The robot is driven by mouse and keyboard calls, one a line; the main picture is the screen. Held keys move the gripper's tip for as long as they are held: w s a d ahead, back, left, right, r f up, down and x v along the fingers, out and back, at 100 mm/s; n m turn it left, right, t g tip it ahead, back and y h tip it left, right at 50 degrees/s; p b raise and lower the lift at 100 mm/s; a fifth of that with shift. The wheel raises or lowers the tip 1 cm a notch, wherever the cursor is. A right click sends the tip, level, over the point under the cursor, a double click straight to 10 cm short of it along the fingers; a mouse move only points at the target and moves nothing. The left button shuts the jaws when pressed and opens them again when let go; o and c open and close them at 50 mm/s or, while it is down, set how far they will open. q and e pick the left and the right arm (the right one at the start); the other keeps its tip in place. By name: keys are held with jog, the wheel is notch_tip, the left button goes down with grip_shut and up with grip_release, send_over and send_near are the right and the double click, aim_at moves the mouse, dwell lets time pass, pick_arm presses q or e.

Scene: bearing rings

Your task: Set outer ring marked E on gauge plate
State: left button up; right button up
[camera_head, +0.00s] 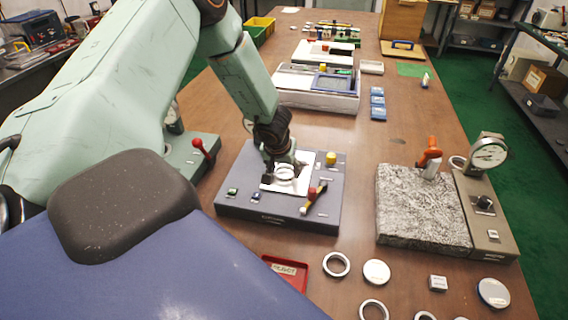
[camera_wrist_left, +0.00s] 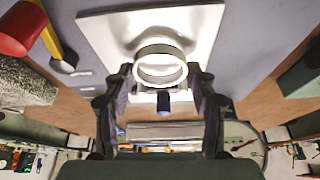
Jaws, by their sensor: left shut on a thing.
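My left gripper (camera_head: 283,168) is shut on a pale metal ring (camera_head: 285,173), over the white plate (camera_head: 306,159) of a dark grey gauge base (camera_head: 240,172). In the left wrist view, the ring (camera_wrist_left: 160,66) sits between the two fingertips (camera_wrist_left: 160,77), with the white plate (camera_wrist_left: 208,20) right behind it. I cannot tell whether the ring touches the plate. No E mark is readable on it. My right gripper is not in view.
A granite block (camera_head: 415,210) with a dial gauge (camera_head: 488,154) stands right. Loose rings (camera_head: 336,264), discs (camera_head: 376,272) and a red tray (camera_head: 284,272) lie in front.

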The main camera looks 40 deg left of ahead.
pick_arm(q)
jog(key=shift+f, duration=0.2)
jog(key=o, duration=1.3)
jog(key=v, duration=1.2)
jog(key=shift+w+d, duration=0.1)
